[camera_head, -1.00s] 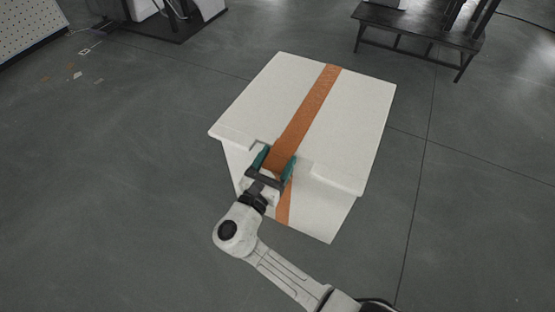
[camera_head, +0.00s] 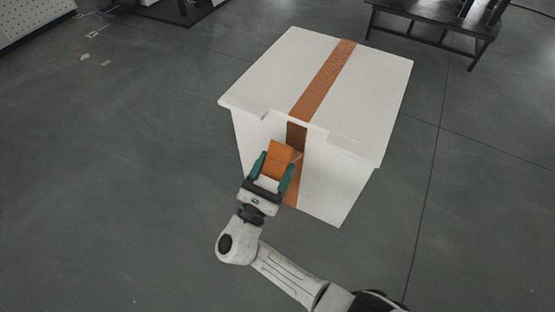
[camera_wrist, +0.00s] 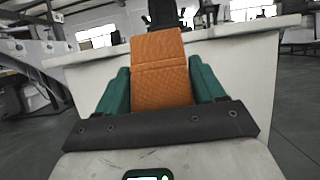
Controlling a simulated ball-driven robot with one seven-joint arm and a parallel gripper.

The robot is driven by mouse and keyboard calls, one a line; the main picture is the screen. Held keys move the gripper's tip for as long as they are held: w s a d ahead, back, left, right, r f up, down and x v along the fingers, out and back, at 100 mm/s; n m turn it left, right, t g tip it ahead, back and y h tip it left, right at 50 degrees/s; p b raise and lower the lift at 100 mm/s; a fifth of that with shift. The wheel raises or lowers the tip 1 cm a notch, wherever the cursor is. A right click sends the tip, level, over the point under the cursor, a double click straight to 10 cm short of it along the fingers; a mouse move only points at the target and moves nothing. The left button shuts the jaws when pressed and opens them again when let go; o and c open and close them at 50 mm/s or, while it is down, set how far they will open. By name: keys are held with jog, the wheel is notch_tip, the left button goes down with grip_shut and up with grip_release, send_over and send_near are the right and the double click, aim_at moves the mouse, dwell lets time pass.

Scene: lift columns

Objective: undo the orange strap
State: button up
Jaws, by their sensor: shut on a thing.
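The orange strap (camera_head: 325,78) runs across the white lid and over the front edge of the white box (camera_head: 335,175) in the head view. A dark brown band shows below the lid edge, and a strip of orange shows lower on the front. My gripper (camera_head: 280,160) is in front of this face, its teal fingers shut on an orange strap flap (camera_head: 280,152). The flap stands out from the box. In the wrist view the quilted flap (camera_wrist: 160,70) fills the space between the fingers. Whether its upper end still joins the strap I cannot tell.
A dark bench (camera_head: 433,38) stands on the grey floor (camera_head: 120,190) behind the box to the right. A pegboard (camera_head: 30,18) is at the far left.

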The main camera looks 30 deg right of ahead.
jog(key=shift+s+a+f, duration=0.5)
jog(key=shift+a+f, duration=0.15)
jog(key=shift+a, duration=0.05)
jog(key=o, duration=1.1)
jog(key=shift+o, duration=0.7)
jog(key=shift+a, duration=0.15)
jog(key=shift+o, duration=0.8)
jog(key=shift+d, duration=0.2)
jog(key=b+v, duration=0.1)
jog(key=v, duration=0.9)
jog(key=shift+s+a+f, duration=0.15)
jog(key=shift+s+a, duration=0.1)
